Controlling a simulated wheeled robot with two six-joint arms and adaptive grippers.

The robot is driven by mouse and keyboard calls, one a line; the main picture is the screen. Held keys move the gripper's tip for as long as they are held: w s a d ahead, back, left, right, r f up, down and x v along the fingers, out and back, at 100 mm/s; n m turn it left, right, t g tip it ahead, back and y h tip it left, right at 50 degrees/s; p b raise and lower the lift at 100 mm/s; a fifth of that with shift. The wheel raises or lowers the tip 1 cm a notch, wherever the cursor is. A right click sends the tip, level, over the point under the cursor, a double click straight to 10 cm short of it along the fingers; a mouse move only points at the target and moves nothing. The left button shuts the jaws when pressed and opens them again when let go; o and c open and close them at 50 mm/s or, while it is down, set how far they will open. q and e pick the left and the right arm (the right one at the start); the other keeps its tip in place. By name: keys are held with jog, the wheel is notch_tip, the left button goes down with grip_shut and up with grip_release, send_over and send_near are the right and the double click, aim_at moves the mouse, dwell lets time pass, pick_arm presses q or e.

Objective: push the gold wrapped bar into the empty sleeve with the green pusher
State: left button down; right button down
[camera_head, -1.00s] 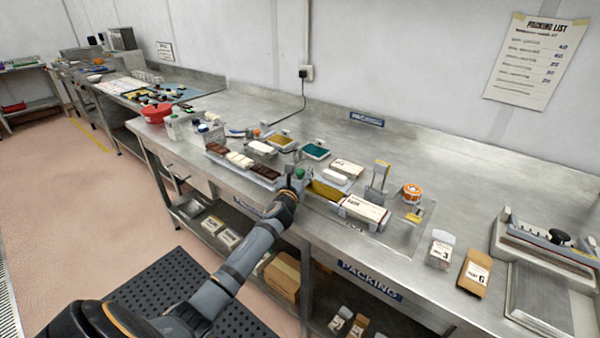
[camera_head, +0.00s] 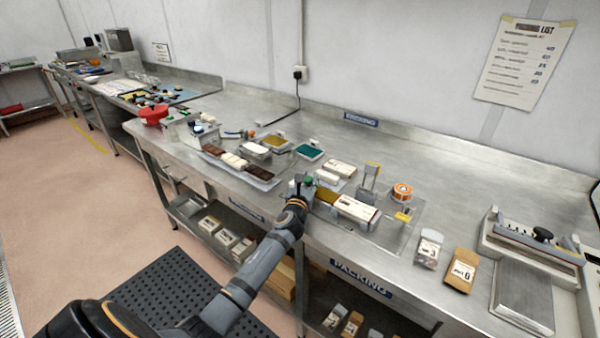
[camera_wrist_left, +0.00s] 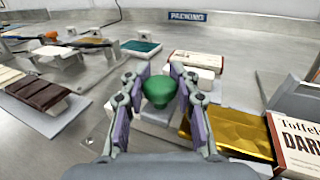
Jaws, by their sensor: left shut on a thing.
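My left gripper (camera_head: 304,185) is shut on the green pusher (camera_head: 309,181). The pusher's round green knob (camera_wrist_left: 158,91) sits between the two fingers in the left wrist view. The gold wrapped bar (camera_head: 326,196) lies just right of the gripper; it also shows in the left wrist view (camera_wrist_left: 232,132), close beside the right finger. The white sleeve (camera_head: 357,208), with dark lettering, lies in line with the bar on its right. The bar's right end is at the sleeve's near opening; how far inside it reaches is hidden. My right gripper is not in view.
A tray of dark and white bars (camera_head: 238,164) lies to the left. Bench space farther back is clear.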

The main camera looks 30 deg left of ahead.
aim_at(331, 197)
pick_arm(q)
jog(key=d, duration=0.5)
jog(key=d+p, duration=0.1)
jog(key=d, duration=0.2)
jog(key=shift+s+d+f, duration=0.25)
jog(key=shift+s+d, duration=0.05)
jog(key=shift+s, duration=0.1)
jog(key=shift+s+f, duration=0.1)
jog(key=c, duration=1.3)
grip_release()
jog(key=shift+o, duration=1.3)
jog(key=shift+d, duration=0.15)
jog(key=shift+d+r, duration=0.1)
jog(key=shift+r, duration=0.15)
jog(key=v, duration=1.2)
jog(key=shift+r, duration=0.1)
